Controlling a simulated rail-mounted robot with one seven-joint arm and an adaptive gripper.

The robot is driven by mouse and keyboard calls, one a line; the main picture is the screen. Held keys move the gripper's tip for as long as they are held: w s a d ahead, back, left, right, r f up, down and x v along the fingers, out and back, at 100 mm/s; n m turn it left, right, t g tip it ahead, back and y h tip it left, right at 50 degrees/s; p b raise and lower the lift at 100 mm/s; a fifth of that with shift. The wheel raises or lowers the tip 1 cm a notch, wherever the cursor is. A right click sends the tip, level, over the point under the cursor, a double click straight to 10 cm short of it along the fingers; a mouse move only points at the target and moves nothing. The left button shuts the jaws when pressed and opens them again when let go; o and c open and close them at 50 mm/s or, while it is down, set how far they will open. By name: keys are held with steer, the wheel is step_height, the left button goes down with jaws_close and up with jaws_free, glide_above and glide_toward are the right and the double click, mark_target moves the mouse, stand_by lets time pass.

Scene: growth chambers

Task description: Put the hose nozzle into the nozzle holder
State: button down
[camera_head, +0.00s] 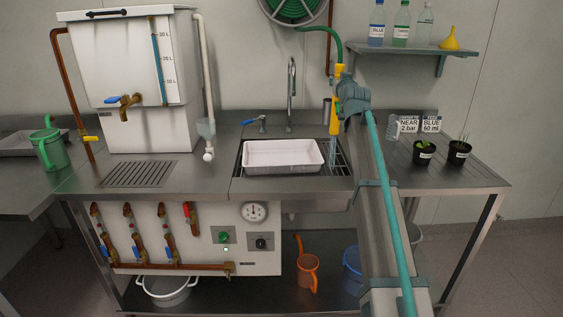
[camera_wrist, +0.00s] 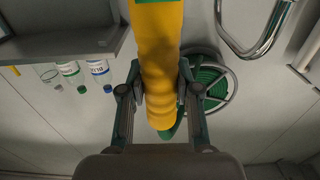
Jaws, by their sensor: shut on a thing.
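The yellow hose nozzle (camera_head: 334,117) hangs upright, tip down, over the right part of the sink, with the green hose (camera_head: 331,38) joined at its top. A pale bluish streak shows below its tip; it looks like water. My gripper (camera_head: 341,90) is shut on the nozzle. In the wrist view the ribbed nozzle body (camera_wrist: 160,65) sits between both fingers of my gripper (camera_wrist: 157,90). A grey upright tube (camera_head: 326,110) stands just left of the nozzle at the back of the sink; it may be the nozzle holder. Its opening is not clear.
A white tray (camera_head: 283,156) lies in the sink, left of the nozzle. The faucet (camera_head: 291,80) rises behind it. A shelf (camera_head: 420,49) with bottles and a yellow funnel is at upper right. Two potted plants (camera_head: 424,152) and label cards stand on the right counter.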

steer(key=shift+d, duration=0.6)
steer(key=shift+r, duration=0.2)
steer(key=shift+r+p, duration=2.15)
steer(key=shift+r, duration=3.15)
steer(key=shift+w, duration=0.2)
steer(key=w+a+b, duration=0.1)
steer(key=w+b, duration=0.1)
steer(key=w, duration=1.5)
steer(key=shift+w, duration=0.35)
